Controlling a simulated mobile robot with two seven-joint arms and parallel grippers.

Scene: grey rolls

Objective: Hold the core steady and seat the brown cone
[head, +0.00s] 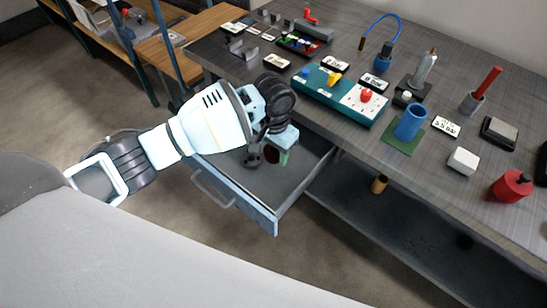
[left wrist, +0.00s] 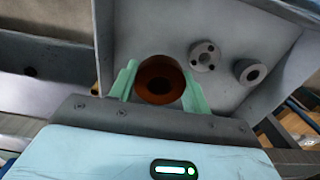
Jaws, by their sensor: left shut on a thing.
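My left gripper (head: 283,157) reaches down into an open drawer under the bench. In the left wrist view its green fingers (left wrist: 158,85) stand on both sides of a brown round piece with a dark hole, the brown cone (left wrist: 160,68), and are shut on it. Which piece is the core is not clear; a blue hollow cylinder (head: 410,122) stands upright on a green base on the bench. My right gripper is out of view.
The grey drawer (head: 300,186) has raised walls around my gripper. Two grey round pieces lie in it, one flanged (left wrist: 205,56) and one ring-like (left wrist: 250,72). An orange-brown cylinder (head: 379,184) stands on the lower shelf. The bench top holds many fixtures, including a teal panel (head: 340,97).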

